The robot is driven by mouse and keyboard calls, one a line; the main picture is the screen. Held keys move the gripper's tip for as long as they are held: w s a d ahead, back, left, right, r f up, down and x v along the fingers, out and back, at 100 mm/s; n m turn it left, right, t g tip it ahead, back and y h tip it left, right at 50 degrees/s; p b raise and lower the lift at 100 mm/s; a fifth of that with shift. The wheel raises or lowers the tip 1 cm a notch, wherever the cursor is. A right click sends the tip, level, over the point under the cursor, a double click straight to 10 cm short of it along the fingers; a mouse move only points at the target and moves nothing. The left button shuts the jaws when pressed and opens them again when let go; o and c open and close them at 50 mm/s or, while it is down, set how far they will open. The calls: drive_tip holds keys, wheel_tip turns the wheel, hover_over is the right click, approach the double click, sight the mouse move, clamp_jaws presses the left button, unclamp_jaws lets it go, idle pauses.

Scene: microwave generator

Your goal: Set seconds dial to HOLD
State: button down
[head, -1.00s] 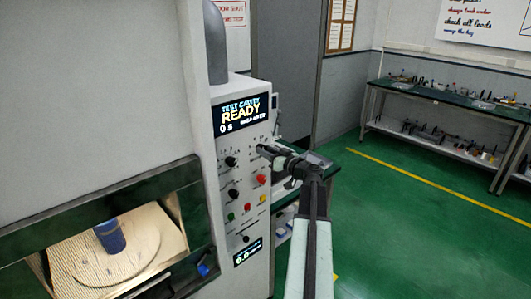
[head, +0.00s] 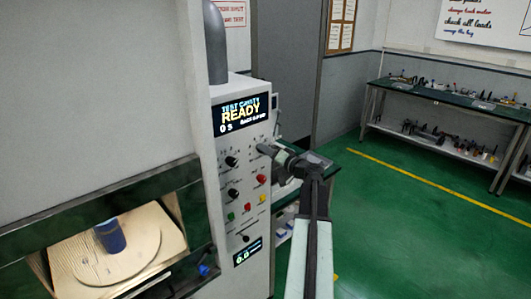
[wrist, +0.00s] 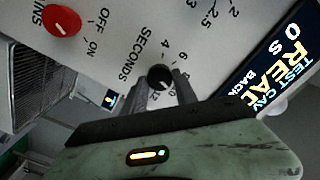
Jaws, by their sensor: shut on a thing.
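The seconds dial (wrist: 160,77) is a small black knob on the grey control panel, beside the printed word SECONDS and the numbers 4, 6 and upward. My gripper (wrist: 162,84) is shut on this dial, one finger on each side. I cannot make out its pointer, and no HOLD mark is readable; part of the scale is behind my fingers. In the head view my gripper (head: 264,150) reaches the panel's upper right from the right and hides the dial.
The display (head: 240,115) reads TEST CAVITY READY and 0 s. A red knob (wrist: 61,20) sits near ON and OFF in the wrist view. Other knobs and coloured buttons lie below on the panel. A blue cylinder (head: 110,235) stands in the cavity at left. Green floor is open at right.

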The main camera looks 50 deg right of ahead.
drive_tip(key=m, duration=1.9)
drive_tip(key=shift+m, duration=0.3)
idle(0.4)
drive_tip(key=c, duration=1)
unclamp_jaws()
drive_tip(key=shift+w+f, duration=0.1)
drive_tip(key=shift+o, duration=0.2)
